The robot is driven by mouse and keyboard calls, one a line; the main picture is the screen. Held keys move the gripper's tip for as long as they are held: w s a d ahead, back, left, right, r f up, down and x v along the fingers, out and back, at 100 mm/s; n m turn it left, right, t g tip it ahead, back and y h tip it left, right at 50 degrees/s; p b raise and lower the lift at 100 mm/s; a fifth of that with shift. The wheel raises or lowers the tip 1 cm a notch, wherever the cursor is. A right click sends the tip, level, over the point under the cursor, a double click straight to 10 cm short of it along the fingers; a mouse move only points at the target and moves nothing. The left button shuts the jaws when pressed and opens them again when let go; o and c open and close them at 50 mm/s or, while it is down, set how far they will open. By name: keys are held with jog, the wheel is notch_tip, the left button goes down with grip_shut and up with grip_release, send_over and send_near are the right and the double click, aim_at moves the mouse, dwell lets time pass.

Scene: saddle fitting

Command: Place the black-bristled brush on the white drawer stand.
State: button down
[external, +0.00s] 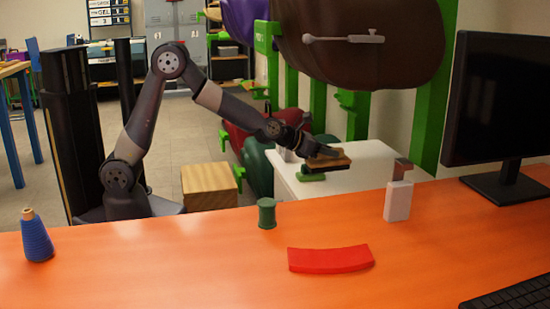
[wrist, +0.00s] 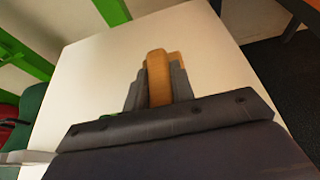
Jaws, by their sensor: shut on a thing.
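The brush has a tan wooden back and dark bristles. In the external view the brush (external: 328,162) is in my gripper (external: 318,158), over the white drawer stand (external: 368,158) behind the orange table. In the wrist view the brush's wooden back (wrist: 158,78) shows between the dark fingers of my gripper (wrist: 158,85), which is shut on it. The white top of the stand (wrist: 90,70) fills much of the wrist view below the brush. I cannot tell whether the bristles touch the top.
A small green object (external: 311,176) lies on the stand by the brush. The orange table (external: 180,265) holds a blue cone spool (external: 36,238), a green spool (external: 267,213), a red curved piece (external: 330,259), a white bottle-like item (external: 398,202) and a monitor (external: 500,105).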

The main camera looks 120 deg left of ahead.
aim_at(327, 162)
jog(key=f, duration=0.1)
jog(key=f+b, duration=0.1)
jog(key=f, duration=0.1)
jog(key=f+b, duration=0.1)
jog(key=shift+s+a+f, duration=0.15)
jog(key=shift+a, duration=0.2)
jog(key=shift+f+b, duration=0.9)
jog(key=shift+f, duration=2)
jog(key=shift+f+b, duration=0.2)
jog(key=shift+b, duration=0.1)
jog(key=c, duration=1.2)
grip_release()
jog(key=shift+r, duration=0.1)
jog(key=shift+r+p, duration=0.15)
jog(key=shift+p, duration=0.25)
jog(key=p+v, duration=0.1)
jog(key=v, duration=1.1)
